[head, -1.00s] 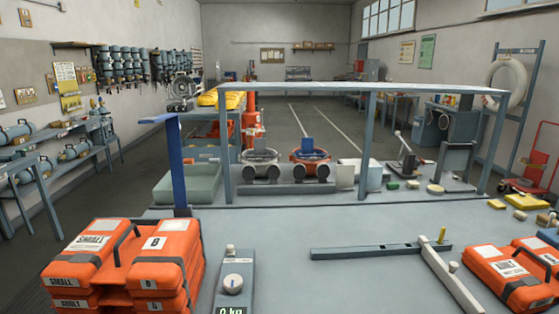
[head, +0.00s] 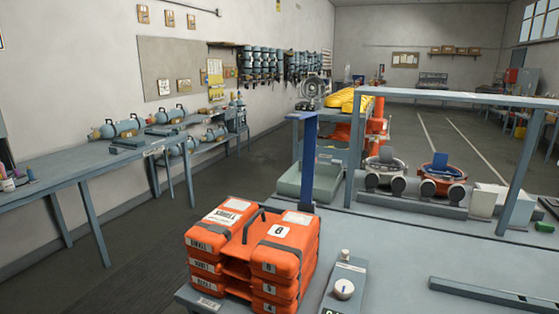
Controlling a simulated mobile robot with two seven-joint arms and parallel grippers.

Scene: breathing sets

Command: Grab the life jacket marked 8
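A stack of orange life jackets (head: 205,262) with dark straps and a dark handle lies on the near left corner of the grey table. The top life jacket (head: 283,252) carries a white label reading 8 on its upper face. Other jackets lie under it, with small white labels on their front edges that are hard to read. Neither of my grippers shows in the head view.
A scale (head: 343,290) with a round knob stands right of the stack. A blue post (head: 308,160) rises behind it, beside a pale green bin (head: 320,180). A long workbench (head: 85,165) lines the left wall; floor between is clear.

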